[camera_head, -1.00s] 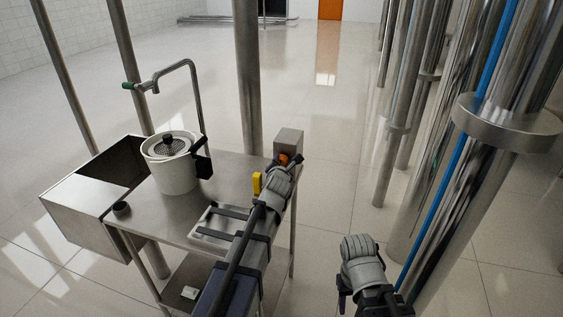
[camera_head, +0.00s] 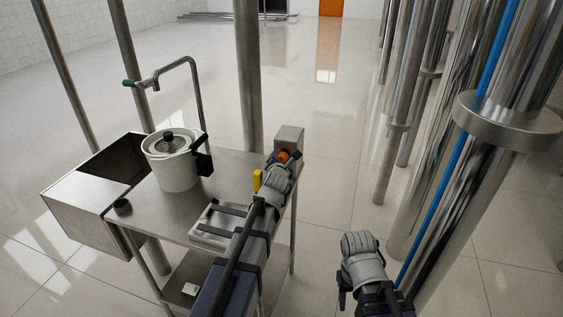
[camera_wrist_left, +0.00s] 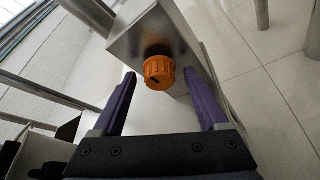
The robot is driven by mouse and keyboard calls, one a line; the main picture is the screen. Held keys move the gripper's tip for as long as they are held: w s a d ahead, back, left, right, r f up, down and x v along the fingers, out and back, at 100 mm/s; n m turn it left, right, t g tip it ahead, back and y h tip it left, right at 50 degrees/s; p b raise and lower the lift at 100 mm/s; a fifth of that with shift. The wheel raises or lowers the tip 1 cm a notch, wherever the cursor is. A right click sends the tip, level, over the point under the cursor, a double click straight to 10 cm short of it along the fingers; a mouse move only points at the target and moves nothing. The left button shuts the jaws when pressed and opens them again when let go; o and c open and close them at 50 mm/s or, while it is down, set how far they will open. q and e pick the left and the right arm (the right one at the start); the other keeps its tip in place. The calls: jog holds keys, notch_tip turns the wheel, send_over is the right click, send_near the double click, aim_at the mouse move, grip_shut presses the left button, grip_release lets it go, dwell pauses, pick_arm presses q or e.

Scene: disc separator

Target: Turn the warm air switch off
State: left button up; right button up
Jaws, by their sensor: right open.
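The warm air switch appears as an orange ribbed knob (camera_head: 284,155) on the front of a grey metal box (camera_head: 289,139) at the table's far right corner. In the left wrist view the knob (camera_wrist_left: 159,72) has a dark slot mark on its face and sits centrally between two purple fingers. My left gripper (camera_head: 290,160) is open, with its fingers on either side of the knob; a gap shows on each side, and I cannot tell if either touches. My right gripper (camera_head: 343,290) is away from the table, low in the picture, its fingers mostly hidden.
A steel table (camera_head: 235,172) holds a white pot (camera_head: 176,172) with a strainer lid, a yellow piece (camera_head: 257,180) and a tray (camera_head: 212,222). A sink (camera_head: 72,201) adjoins its left. Steel pipes (camera_head: 478,180) stand at right. Open floor lies behind.

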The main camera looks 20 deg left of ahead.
pick_arm(q)
jog(key=p+v, duration=0.2)
jog(key=v, duration=0.5)
jog(key=shift+s, duration=0.35)
jog(key=shift+r, duration=0.1)
